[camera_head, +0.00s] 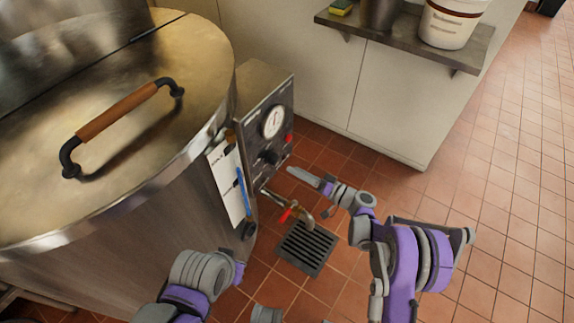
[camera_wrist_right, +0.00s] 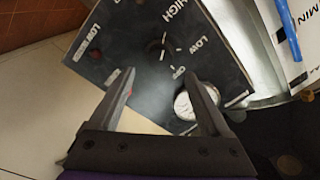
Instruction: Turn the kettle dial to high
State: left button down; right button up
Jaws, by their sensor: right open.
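The kettle (camera_head: 130,150) is a large steel vessel at the left of the head view. Its dark control panel (camera_head: 282,101) carries a black dial (camera_head: 268,158) below a round gauge. In the right wrist view the dial (camera_wrist_right: 160,48) lies ahead of the fingers, with HIGH, LOW and OFF lettered around it. It is too dark to tell its exact setting. My right gripper (camera_head: 307,177) is open and empty, right of the panel and apart from the dial; its two fingers also show in the wrist view (camera_wrist_right: 160,85). My left gripper is not visible.
The gauge (camera_head: 272,122) and a red light (camera_head: 289,138) sit near the dial. A clipboard (camera_head: 229,185) with a blue pen hangs beside the panel. A tap with a red handle (camera_head: 286,215) juts out below, above a floor drain (camera_head: 306,250). The tiled floor at right is clear.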

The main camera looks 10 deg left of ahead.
jog(key=v, duration=0.5)
jog(key=shift+d, duration=0.1)
dwell(0.3)
